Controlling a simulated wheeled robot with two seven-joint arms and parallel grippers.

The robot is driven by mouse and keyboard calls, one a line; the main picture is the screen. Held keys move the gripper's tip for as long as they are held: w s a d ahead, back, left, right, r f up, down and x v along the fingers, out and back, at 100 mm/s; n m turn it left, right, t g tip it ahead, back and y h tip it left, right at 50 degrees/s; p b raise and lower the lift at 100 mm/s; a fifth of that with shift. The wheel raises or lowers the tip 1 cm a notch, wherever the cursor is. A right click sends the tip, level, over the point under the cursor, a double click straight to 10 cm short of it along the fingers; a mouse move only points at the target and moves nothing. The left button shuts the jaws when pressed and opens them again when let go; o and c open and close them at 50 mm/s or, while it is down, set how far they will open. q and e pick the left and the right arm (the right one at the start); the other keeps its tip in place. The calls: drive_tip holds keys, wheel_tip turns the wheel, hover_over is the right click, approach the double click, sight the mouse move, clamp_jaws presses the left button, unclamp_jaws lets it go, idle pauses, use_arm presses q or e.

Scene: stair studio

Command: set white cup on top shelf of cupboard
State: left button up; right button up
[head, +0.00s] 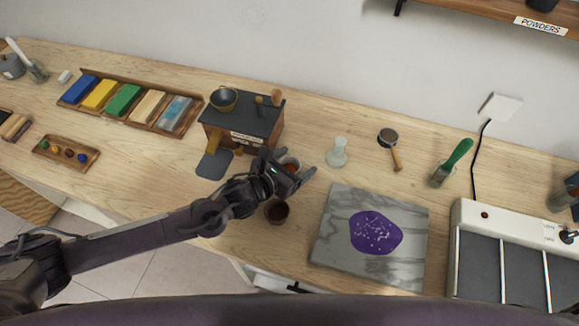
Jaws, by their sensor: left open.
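No cupboard with a top shelf can be made out for certain in the head view. A small pale-rimmed cup with reddish-brown contents (290,164) stands on the wooden worktop; whether it is the white cup I cannot tell. My left gripper (297,166) is open right by this cup and partly hides it. Whether its fingers are around or above the cup is unclear. A whitish, bottle-like vessel (337,153) stands to the right of the gripper. A dark brown cup (277,211) stands just below the gripper. My right gripper is not in view.
A wooden box with a dark top (243,120) stands close behind the gripper. A grey marbled slab with a purple patch (330,235) lies to the right. A wall shelf labelled POWDERS (490,12) is at upper right. A tray of coloured blocks (150,125) lies left.

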use_arm(q)
drive_tip(key=shift+c, duration=0.2)
drive_tip(key=c, duration=1)
drive_tip(key=shift+r, duration=0.2)
